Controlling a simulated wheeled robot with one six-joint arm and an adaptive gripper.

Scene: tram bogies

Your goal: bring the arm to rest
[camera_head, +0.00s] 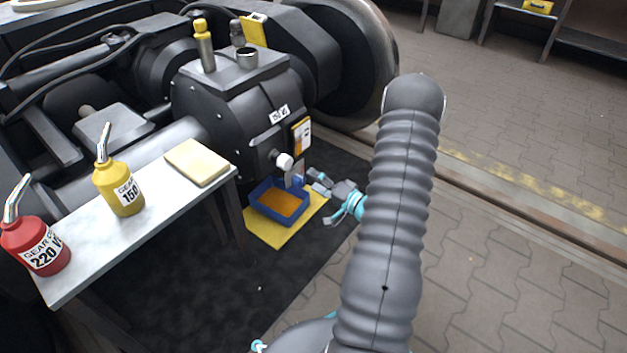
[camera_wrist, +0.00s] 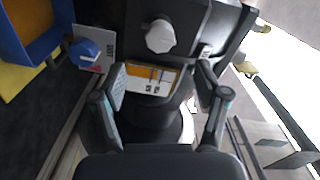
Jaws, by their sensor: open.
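My gripper (camera_head: 318,182) is beside the dark gearbox housing (camera_head: 245,110), right of the blue tray, at the end of my grey sleeved arm. In the wrist view my gripper (camera_wrist: 162,82) has its two fingers spread wide, with nothing held between them. A yellow-edged panel with white labels (camera_wrist: 150,77) shows in the gap between the fingers; I cannot tell its distance. A white knob (camera_wrist: 160,37) is beyond the fingertips; it also shows in the head view (camera_head: 284,161).
A blue tray (camera_head: 252,200) with orange-brown content stands on a yellow mat (camera_head: 262,232). A blue knob with a white tag (camera_wrist: 85,50) is close by. The bench (camera_head: 130,235) holds a red can (camera_head: 38,245), a yellow can (camera_head: 120,190) and a cloth (camera_head: 197,162). Paving at right is clear.

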